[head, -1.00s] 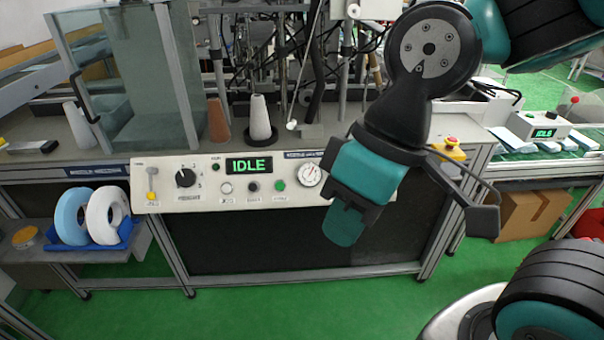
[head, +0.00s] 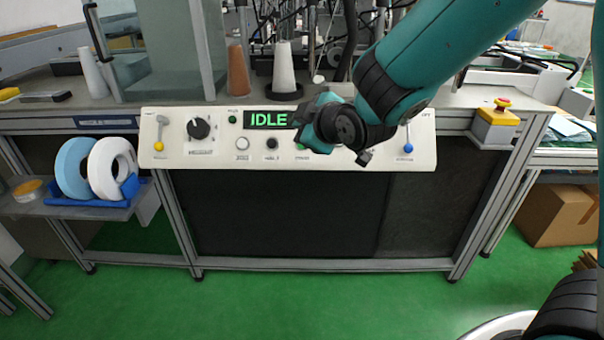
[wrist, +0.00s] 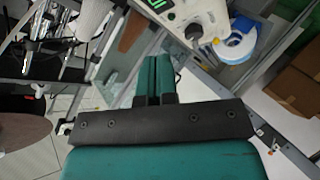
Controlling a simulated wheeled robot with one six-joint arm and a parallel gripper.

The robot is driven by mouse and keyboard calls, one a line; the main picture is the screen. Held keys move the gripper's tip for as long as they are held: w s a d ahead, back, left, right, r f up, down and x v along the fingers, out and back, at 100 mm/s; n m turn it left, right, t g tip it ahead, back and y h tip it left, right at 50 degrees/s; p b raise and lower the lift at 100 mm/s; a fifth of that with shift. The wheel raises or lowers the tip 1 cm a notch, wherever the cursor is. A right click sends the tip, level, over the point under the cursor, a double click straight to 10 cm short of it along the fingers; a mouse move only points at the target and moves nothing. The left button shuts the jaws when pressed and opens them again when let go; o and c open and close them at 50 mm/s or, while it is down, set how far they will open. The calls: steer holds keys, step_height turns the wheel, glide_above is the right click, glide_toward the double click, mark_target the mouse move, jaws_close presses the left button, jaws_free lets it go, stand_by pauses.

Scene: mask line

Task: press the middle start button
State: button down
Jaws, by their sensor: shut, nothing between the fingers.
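The cream control panel (head: 210,158) runs along the front of the workbench, with a green IDLE display (head: 268,119). Below the display is a row with a white button (head: 242,143), a black button (head: 271,143) and a green button (head: 301,146). Their labels are too small to read. My gripper (head: 318,122) is in front of the panel, over the display's right end and beside the green button; it hides the gauge. In the wrist view my gripper (wrist: 155,65) has its teal fingers together and empty. Part of the panel (wrist: 208,12) shows beyond them. I cannot tell any contact.
A black dial (head: 198,128) and a yellow-knobbed lever (head: 159,145) are at the panel's left; a blue-knobbed lever (head: 408,147) is at its right. A yellow emergency-stop box (head: 496,125) stands farther right. Tape rolls (head: 112,168) sit on a low left shelf. The green floor is clear.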

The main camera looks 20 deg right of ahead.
steer(key=w+f+n+t+b, duration=0.3)
steer(key=w+f+n+t, duration=0.1)
steer(key=shift+w+d+f+n+t+b, duration=0.25)
steer(key=shift+w+f+n+t+b, duration=0.05)
steer(key=shift+w+f+n+b, duration=0.1)
steer(key=w+d+f+b, duration=0.1)
steer(key=w+d+f, duration=0.1)
steer(key=w+f, duration=0.3)
steer(key=shift+w+f, duration=0.35)
steer(key=shift+w, duration=0.35)
stand_by(1.7)
